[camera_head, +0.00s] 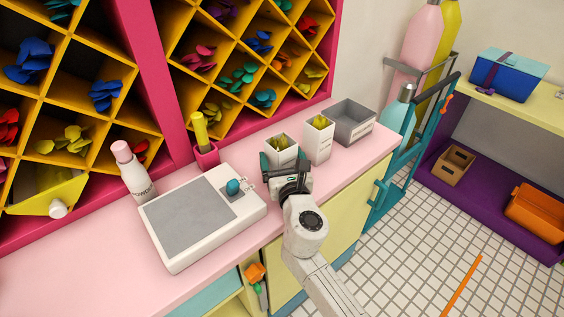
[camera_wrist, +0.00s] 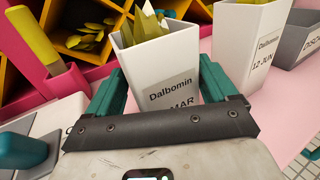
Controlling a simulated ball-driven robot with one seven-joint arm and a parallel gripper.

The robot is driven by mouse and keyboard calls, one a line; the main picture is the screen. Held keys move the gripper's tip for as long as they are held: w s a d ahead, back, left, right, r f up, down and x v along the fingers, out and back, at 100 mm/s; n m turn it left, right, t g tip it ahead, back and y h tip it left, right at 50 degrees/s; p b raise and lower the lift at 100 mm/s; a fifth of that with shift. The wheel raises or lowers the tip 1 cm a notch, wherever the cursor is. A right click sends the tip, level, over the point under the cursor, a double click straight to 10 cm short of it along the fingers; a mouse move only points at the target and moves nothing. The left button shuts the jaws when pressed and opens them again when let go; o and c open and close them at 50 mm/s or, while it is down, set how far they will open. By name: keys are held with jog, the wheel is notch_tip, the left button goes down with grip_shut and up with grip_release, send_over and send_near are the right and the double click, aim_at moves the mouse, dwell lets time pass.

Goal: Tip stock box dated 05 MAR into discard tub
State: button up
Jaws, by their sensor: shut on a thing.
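A white stock box (camera_head: 283,146) holds olive-yellow pieces. In the wrist view its label (camera_wrist: 171,95) reads "Dalbomin" and "MAR"; the day number is hidden by my gripper. My gripper (camera_head: 287,167) is shut on this box, with a teal finger on each side. The box is upright, and I cannot tell whether it is clear of the counter. A second white box (camera_head: 318,139) stands just right, labelled "12 JUN" in the wrist view (camera_wrist: 253,40). The grey discard tub (camera_head: 352,133) is further right; its interior looks empty from here.
The pink counter (camera_head: 90,270) carries a white scale (camera_head: 200,220), a pink-capped bottle (camera_head: 131,170) and a pink holder with a yellow tool (camera_head: 203,145). A teal cart (camera_head: 385,205) with gas cylinders is past the counter's right end.

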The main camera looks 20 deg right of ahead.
aim_at(285, 154)
jog(key=c, duration=0.4)
jog(key=shift+r+p, duration=2)
jog(key=shift+p, duration=0.1)
